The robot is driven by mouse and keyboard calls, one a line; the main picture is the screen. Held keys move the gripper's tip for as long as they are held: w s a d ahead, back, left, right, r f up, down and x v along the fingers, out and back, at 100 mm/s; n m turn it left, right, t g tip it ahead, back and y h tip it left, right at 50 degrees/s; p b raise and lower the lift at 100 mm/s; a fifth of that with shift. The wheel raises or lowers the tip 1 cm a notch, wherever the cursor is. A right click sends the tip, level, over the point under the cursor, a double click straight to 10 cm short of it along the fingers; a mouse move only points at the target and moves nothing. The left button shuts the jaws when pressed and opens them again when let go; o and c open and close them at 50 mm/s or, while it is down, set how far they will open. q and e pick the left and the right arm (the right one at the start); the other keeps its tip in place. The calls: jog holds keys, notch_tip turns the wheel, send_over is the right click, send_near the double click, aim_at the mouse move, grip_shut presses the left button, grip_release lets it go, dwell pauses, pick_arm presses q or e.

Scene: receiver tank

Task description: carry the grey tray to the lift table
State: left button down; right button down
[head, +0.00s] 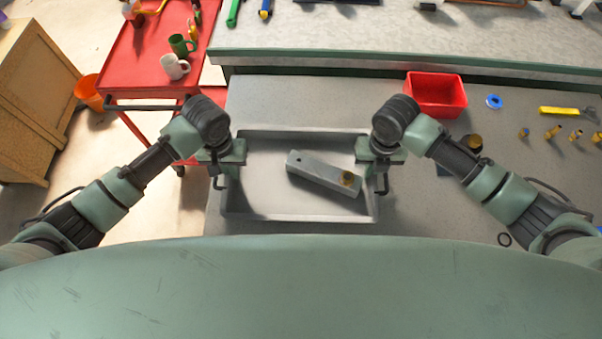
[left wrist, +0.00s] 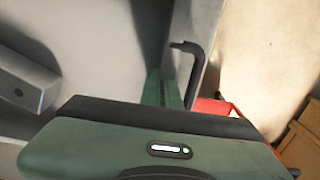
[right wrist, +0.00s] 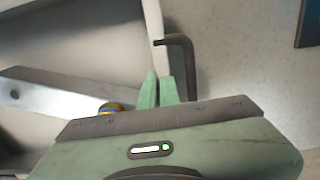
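The grey tray (head: 270,206) is in front of me over the grey bench, with a grey metal block (head: 318,172) lying slantwise in it. The block carries a brass-coloured round piece (head: 347,178). My left gripper (head: 220,165) is at the tray's left wall; its fingers are close together on the rim beside a black handle (left wrist: 190,47). My right gripper (head: 381,165) is at the right wall, fingers close together on the rim beside the other handle (right wrist: 187,60). I cannot tell whether the tray touches the bench. No lift table is clearly recognisable.
A red trolley (head: 150,60) with a white mug (head: 174,67) and a green mug (head: 181,45) stands at the back left. On the bench (head: 445,205), a red bin (head: 436,94), blue ring (head: 494,101) and several brass parts lie right. A wooden cabinet (head: 40,90) is far left.

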pick_arm(q)
jog(key=shift+w+r, duration=0.15)
jog(key=shift+r, duration=0.15)
pick_arm(e)
jog(key=shift+w+r, duration=0.15)
jog(key=shift+r, duration=0.1)
